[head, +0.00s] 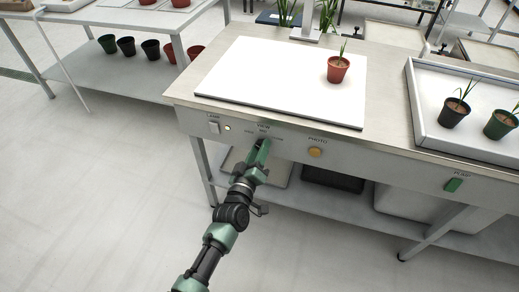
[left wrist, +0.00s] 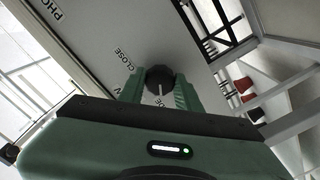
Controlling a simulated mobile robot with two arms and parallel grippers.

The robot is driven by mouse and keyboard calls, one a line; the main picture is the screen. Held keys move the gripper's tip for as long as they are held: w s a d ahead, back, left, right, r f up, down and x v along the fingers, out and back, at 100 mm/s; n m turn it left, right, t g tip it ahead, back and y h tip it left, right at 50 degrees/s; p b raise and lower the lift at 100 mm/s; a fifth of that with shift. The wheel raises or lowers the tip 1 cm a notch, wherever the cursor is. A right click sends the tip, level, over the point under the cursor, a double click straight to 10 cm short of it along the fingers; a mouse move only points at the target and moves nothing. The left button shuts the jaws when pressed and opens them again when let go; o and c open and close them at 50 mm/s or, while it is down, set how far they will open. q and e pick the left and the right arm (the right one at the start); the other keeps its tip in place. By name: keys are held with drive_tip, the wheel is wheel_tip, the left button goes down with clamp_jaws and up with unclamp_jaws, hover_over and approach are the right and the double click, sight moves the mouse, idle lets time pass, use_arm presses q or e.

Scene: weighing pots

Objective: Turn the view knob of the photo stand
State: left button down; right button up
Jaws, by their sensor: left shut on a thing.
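The view knob (left wrist: 158,75) is dark and round with a white pointer line, set in the front panel of the photo stand. In the left wrist view it sits between the two green fingers of my left gripper (left wrist: 159,88), which is shut on it. A CLOSE label shows beside it, and another label is partly hidden. In the head view my left gripper (head: 262,148) reaches the front panel under the VIEW label and hides the knob. The photo stand has a white board (head: 260,75) with a red pot (head: 338,70) holding a small plant. My right gripper is not in view.
A white tray (head: 421,105) with potted plants stands at the right. The floor at the left is clear.

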use_arm(q)
drive_tip(key=shift+f, duration=0.1)
drive_tip(key=c, duration=1)
unclamp_jaws()
